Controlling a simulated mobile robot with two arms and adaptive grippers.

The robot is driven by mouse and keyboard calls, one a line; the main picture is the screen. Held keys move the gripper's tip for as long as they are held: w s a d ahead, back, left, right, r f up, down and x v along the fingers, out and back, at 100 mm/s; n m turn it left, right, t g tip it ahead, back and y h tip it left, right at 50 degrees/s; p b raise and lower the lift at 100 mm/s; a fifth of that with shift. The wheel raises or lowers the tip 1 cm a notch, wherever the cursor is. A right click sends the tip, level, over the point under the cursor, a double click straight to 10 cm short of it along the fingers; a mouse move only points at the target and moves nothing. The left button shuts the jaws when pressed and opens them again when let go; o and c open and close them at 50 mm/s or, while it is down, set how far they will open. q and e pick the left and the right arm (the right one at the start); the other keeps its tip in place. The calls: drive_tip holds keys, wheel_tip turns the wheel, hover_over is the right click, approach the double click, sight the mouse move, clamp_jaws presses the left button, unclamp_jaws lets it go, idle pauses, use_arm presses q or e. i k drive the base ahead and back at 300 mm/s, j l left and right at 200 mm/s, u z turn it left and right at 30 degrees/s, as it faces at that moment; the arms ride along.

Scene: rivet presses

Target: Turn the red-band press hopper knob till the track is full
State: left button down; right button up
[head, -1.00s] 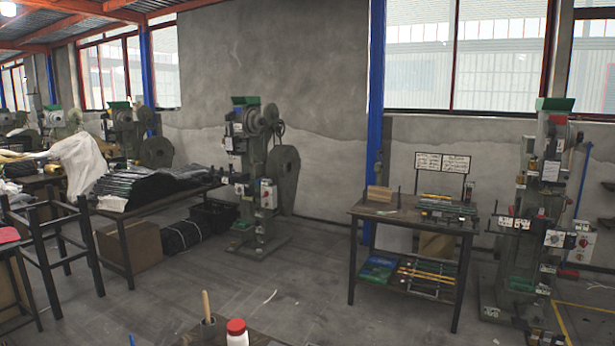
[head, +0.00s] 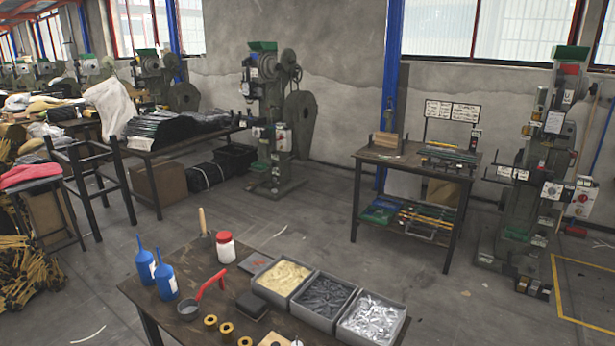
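The press at the right (head: 553,125) has a red part (head: 570,69) near its top, just under a green hopper (head: 572,54). It stands upright on the floor near the back wall. The hopper knob and the track are too small to make out, so how full the track is cannot be told. Another press (head: 266,110) with a green hopper (head: 263,46) stands left of the middle, with no red band that I can see. Neither of my grippers is in view.
A tool table (head: 412,162) stands left of the right press. The grey floor (head: 305,215) between them is open.

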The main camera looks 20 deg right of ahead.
sight(593, 90)
drive_tip(key=l+z, duration=0.4)
drive_tip(key=l, duration=1.65)
drive_tip(key=i+l+z, duration=0.15)
drive_tip(key=i+l, duration=0.2)
drive_tip(key=l, duration=0.35)
drive_tip(key=i+l+z, duration=0.15)
drive_tip(key=i+l, duration=0.2)
drive_tip(key=l, duration=0.3)
drive_tip(key=i+l+z, duration=0.15)
drive_tip(key=i+l, duration=0.25)
drive_tip(key=l, duration=0.2)
drive_tip(key=i+l+z, duration=0.15)
drive_tip(key=i+l, duration=0.5)
drive_tip(key=l, duration=0.25)
drive_tip(key=i+l+z, duration=0.1)
drive_tip(key=i+l, duration=0.15)
drive_tip(key=l, duration=0.2)
drive_tip(key=i+l, duration=0.2)
drive_tip(key=l, duration=0.2)
drive_tip(key=i+l, duration=0.25)
drive_tip(key=l, duration=0.2)
drive_tip(key=z, duration=0.05)
